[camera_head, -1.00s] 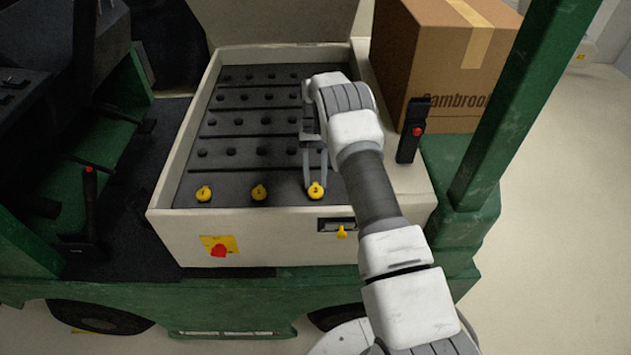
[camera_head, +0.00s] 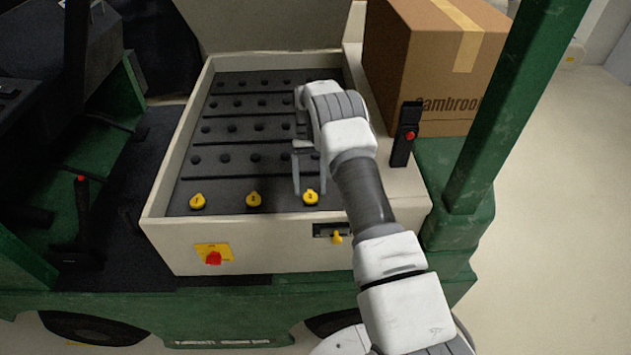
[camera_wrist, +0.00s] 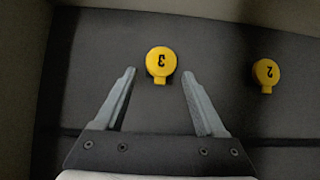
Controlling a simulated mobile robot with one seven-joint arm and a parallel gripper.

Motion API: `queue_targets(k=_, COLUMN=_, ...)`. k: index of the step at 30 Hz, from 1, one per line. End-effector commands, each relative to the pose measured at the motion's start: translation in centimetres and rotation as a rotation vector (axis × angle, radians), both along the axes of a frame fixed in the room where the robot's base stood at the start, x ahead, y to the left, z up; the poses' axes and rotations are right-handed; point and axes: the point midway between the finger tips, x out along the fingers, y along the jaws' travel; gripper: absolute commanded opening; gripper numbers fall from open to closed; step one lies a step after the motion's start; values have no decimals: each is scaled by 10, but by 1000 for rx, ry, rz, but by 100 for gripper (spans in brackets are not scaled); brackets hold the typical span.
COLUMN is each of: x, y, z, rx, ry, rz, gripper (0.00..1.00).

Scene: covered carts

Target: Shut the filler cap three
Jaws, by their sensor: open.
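Filler cap three (camera_head: 311,197) is a yellow round cap with a small tab, on the dark battery top at the near right of the tray. In the wrist view cap three (camera_wrist: 160,63) shows its number upside down, just beyond and between the two fingertips. My gripper (camera_head: 308,192) is open and empty above the battery top, with its fingers pointing down at the cap. In the wrist view my gripper (camera_wrist: 158,74) has its fingers spread on either side of the cap's near side, with no contact visible. Whether the cap is seated cannot be told.
Yellow cap two (camera_head: 254,199) and cap one (camera_head: 197,202) lie to the left in the same row. The cream tray wall (camera_head: 250,240) borders them in front. A black lever (camera_head: 404,140) and a cardboard box (camera_head: 430,70) stand to the right.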

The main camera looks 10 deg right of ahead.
Motion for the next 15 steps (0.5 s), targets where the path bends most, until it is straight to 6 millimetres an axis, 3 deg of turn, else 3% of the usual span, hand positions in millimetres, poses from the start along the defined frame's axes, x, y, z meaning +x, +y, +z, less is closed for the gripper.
queue_targets(k=4, x=0, y=0, z=13, rx=0, ry=-2, rz=0, gripper=72)
queue_targets(k=8, x=0, y=0, z=39, rx=0, ry=-2, rz=1, gripper=72)
queue_targets(k=15, x=-24, y=-38, z=67, rx=0, ry=1, rz=-4, gripper=72)
